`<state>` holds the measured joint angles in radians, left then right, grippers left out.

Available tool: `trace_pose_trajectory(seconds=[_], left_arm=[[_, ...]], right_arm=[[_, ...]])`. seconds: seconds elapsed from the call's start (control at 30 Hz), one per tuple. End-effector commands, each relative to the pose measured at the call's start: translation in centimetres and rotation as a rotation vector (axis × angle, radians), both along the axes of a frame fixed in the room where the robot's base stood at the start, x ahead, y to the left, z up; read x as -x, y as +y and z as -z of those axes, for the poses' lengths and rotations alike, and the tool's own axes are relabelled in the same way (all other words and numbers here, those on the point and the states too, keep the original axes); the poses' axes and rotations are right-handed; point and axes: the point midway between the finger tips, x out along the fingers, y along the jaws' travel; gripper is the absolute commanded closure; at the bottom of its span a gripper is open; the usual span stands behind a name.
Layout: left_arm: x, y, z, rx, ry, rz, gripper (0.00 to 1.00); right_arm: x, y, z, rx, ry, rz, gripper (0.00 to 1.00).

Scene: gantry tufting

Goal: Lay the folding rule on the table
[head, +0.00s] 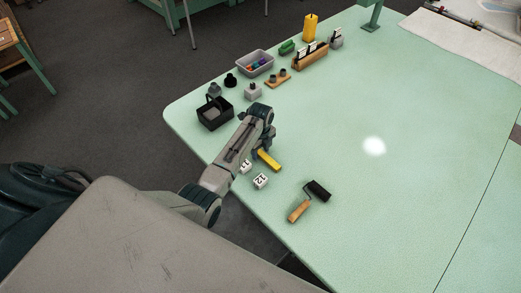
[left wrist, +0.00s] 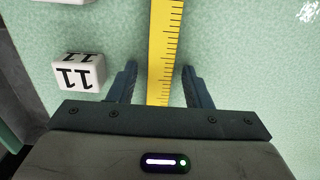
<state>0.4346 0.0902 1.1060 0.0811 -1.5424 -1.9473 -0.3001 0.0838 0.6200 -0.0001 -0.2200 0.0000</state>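The yellow folding rule (head: 269,160) appears to lie on the pale green table (head: 400,150), close to the near left edge. In the left wrist view the rule (left wrist: 166,45) runs from the top of the picture down between my fingers, its black marks showing. My left gripper (head: 262,147) is over one end of the rule and hides it in the head view. In the left wrist view its fingers (left wrist: 160,80) stand open on either side of the rule, with gaps on both sides. My right gripper is not in view.
White numbered cubes (head: 261,181) sit beside the rule; one marked 11 (left wrist: 78,73) is left of my fingers. A black basket (head: 214,112), a grey bin (head: 255,63) and a wooden rack (head: 310,60) stand farther back. The table's middle is clear.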

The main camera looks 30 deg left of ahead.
Motion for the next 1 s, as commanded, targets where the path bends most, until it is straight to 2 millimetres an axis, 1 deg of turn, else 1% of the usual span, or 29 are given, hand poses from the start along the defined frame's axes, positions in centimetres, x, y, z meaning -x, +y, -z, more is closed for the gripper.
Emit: trace_pose_trajectory(seconds=[0.13, 0.27, 0.37, 0.6, 0.7, 0.83, 1.0], left_arm=[[0.0, 0.0, -0.2, 0.0, -0.001, 0.0, 0.55], [-0.1, 0.0, -1.3, 0.0, -0.003, 0.0, 0.55], [-0.1, 0.0, -2.9, -0.001, -0.006, 0.0, 0.55], [-0.2, 0.0, -8.2, -0.001, -0.006, 0.0, 0.55], [-0.1, 0.0, -9.9, -0.001, -0.004, 0.0, 0.55], [-0.1, 0.0, -11.5, 0.0, -0.003, 0.0, 0.55], [-0.1, 0.0, -12.3, 0.0, -0.001, 0.0, 0.55]], right_arm=[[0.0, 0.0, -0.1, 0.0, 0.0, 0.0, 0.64], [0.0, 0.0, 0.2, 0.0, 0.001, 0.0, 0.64], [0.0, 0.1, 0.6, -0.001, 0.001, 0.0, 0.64], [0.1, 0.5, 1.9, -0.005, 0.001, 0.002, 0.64], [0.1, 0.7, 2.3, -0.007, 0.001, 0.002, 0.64], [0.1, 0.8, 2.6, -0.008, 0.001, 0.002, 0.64], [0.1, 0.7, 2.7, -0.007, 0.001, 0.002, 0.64]])
